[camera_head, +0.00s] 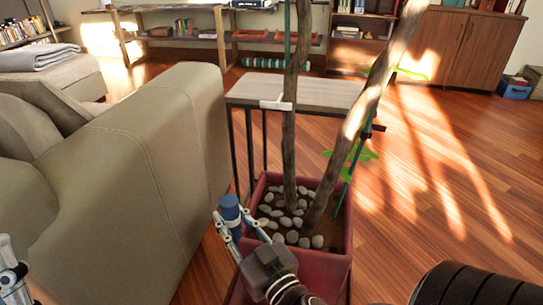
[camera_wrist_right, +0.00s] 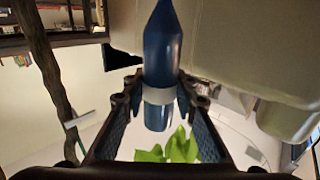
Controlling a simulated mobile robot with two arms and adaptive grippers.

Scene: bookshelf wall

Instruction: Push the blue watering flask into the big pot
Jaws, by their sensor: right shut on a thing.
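The blue watering flask (camera_head: 229,208) is held at the left rim of the big pot in the head view. The right wrist view shows the flask (camera_wrist_right: 162,48) with a pointed tip and a pale band. My right gripper (camera_head: 232,222) is shut on it, with a finger on either side near the band. The big pot (camera_head: 329,266) is dark red and square, with soil, pale pebbles and trunks inside. I cannot tell whether the flask touches the soil. My left gripper (camera_head: 12,275) is partly in view at the left edge; its jaws are unclear.
A beige sofa (camera_head: 130,165) stands close on the left of the pot. A small table (camera_head: 300,92) is right behind the pot. Two thick trunks (camera_head: 289,140) rise from the soil, with a green stake beside them. Wooden floor (camera_head: 440,170) is clear on the right.

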